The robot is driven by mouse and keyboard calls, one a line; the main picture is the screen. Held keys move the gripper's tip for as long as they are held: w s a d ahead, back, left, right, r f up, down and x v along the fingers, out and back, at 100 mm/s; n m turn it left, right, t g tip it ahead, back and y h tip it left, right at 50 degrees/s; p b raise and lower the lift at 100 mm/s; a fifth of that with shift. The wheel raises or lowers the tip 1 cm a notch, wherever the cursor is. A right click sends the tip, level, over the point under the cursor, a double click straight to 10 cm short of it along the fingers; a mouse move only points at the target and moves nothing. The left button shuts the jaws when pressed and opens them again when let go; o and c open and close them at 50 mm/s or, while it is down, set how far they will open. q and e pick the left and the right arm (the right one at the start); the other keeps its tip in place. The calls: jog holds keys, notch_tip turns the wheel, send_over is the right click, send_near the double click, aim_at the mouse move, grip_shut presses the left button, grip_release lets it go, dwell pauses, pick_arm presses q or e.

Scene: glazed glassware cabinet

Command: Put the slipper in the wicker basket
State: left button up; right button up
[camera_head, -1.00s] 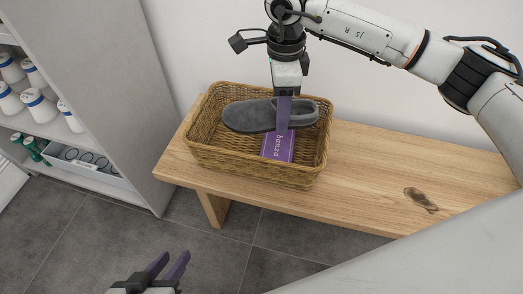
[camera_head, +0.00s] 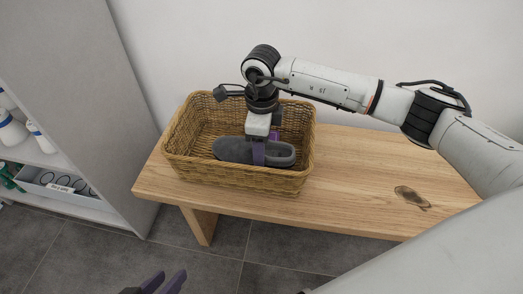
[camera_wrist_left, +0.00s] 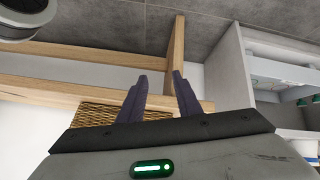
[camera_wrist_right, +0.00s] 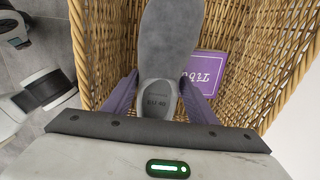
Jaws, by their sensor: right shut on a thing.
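The grey slipper (camera_head: 231,150) is inside the wicker basket (camera_head: 225,178), low down near its front wall, with its toe to the left. My right gripper (camera_head: 258,152) reaches down from above and is shut on the slipper near its heel end. The right wrist view shows the slipper (camera_wrist_right: 170,45) between the fingers, within the basket's woven walls (camera_wrist_right: 285,70). I cannot tell whether the slipper touches the basket floor. My left gripper (camera_head: 164,280) is open and empty, low in front of the bench; its fingers (camera_wrist_left: 159,78) stand apart in the left wrist view.
A purple box (camera_wrist_right: 207,72) lies in the basket beside the slipper, mostly hidden in the head view. The basket stands at the left end of a wooden bench (camera_head: 350,170), whose right part is clear. A grey shelf unit (camera_head: 75,90) stands to the left.

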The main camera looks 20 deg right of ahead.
jog(key=shift+f, duration=0.45)
pick_arm(q)
jog(key=shift+w+d+r, duration=0.1)
jog(key=shift+d+r, duration=0.05)
jog(key=shift+r, duration=0.1)
pick_arm(e)
jog(key=o, duration=1.2)
jog(key=shift+c, duration=0.2)
pick_arm(q)
jog(key=p, duration=0.1)
jog(key=a+p, duration=0.1)
jog(key=a+r+n+t+p, duration=0.1)
jog(key=shift+s+a+r+y+p, duration=0.1)
jog(key=shift+s+y+p, duration=0.2)
pick_arm(e)
notch_tip(320, 180, up, 13)
